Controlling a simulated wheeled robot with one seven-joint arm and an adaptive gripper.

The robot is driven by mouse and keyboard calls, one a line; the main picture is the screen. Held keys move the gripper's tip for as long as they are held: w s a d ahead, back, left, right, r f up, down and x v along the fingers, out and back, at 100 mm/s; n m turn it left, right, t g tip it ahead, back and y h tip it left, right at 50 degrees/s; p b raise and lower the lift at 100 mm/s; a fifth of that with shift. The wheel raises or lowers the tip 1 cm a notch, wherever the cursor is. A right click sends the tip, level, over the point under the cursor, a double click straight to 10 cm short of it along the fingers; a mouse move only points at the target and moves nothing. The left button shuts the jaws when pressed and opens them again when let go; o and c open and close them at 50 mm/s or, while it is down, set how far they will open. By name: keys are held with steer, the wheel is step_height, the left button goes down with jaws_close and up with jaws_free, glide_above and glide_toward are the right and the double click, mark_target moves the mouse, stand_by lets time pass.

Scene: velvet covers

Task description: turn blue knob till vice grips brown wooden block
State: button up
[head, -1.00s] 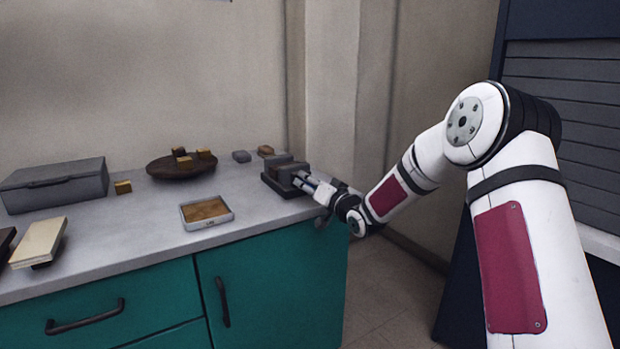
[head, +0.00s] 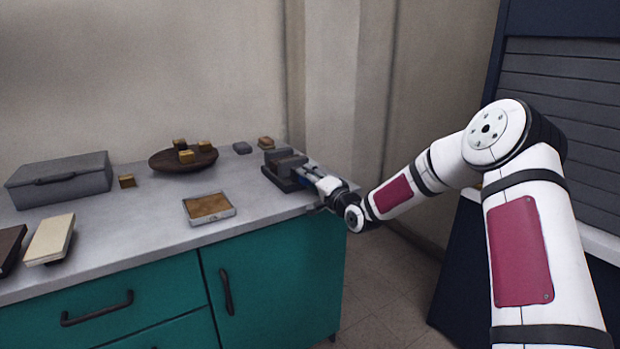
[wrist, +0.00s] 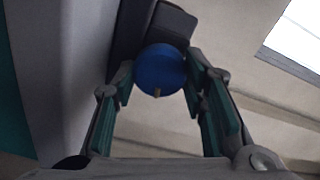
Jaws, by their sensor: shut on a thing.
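The dark grey vice (head: 285,168) stands at the right end of the counter. The blue knob (wrist: 159,70) is at the vice's near end and shows round in the wrist view, with a small tan mark at its lower edge. My gripper (head: 313,176) is shut on the knob, one finger on each side of it. In the wrist view my gripper (wrist: 160,82) points along the vice body (wrist: 168,22). I cannot make out the brown wooden block in the vice jaws; the gap between the jaws is too small to tell.
The counter (head: 150,222) also holds a grey box (head: 60,182), a brown round dish (head: 165,161) with small wooden blocks, a framed brown pad (head: 209,206) and a cream slab (head: 50,238). The counter's right edge lies under my wrist.

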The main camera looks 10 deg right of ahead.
stand_by(0.4)
steer(key=o, duration=1.2)
steer(key=shift+c, duration=0.2)
steer(key=v, duration=1.2)
